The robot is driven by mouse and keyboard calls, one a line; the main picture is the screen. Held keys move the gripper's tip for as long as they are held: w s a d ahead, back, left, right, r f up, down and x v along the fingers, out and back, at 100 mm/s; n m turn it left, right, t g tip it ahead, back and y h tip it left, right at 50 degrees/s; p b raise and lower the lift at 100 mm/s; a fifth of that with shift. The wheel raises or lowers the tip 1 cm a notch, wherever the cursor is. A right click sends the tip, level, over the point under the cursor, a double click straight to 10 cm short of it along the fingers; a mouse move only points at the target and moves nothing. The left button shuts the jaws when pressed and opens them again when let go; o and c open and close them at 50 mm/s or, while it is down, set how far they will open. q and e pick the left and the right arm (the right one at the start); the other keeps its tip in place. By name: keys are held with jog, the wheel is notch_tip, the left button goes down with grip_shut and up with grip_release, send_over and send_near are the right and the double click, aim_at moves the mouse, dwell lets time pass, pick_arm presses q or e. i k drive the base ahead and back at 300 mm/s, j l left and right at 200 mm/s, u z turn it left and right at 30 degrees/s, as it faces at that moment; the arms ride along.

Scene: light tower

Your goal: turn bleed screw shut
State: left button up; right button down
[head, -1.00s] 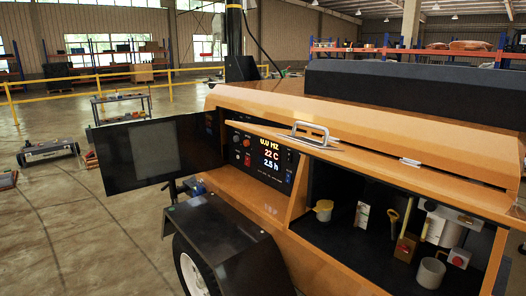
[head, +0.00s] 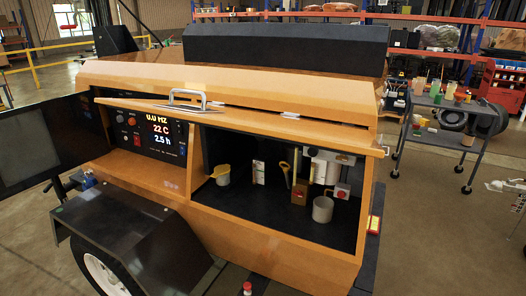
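The orange light tower housing (head: 240,89) fills the middle of the head view. Its side compartment is open under a raised orange door (head: 245,122) with a metal handle. Inside are a yellow-capped filler (head: 222,173), a white marked strip (head: 259,172), a yellow looped handle (head: 285,168), a small brown block (head: 300,193), a white box-like unit (head: 329,161), a red button on a pale plate (head: 342,191) and a whitish cup (head: 322,210). I cannot tell which small part is the bleed screw. Neither of my grippers is in view.
A lit control panel (head: 157,133) shows 0.0 Hz, 22 C and 2.5 h. A dark panel door (head: 30,150) stands open at left. A black fender (head: 120,225) and wheel are below. A tool cart (head: 448,135) stands right, with open floor between it and the tower.

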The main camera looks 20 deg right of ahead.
aim_at(342, 157)
jog(key=l+z, duration=0.1)
jog(key=z, duration=0.3)
jog(key=l+z, duration=0.1)
jog(key=z, duration=0.25)
jog(key=l+z, duration=0.1)
jog(key=z, duration=0.3)
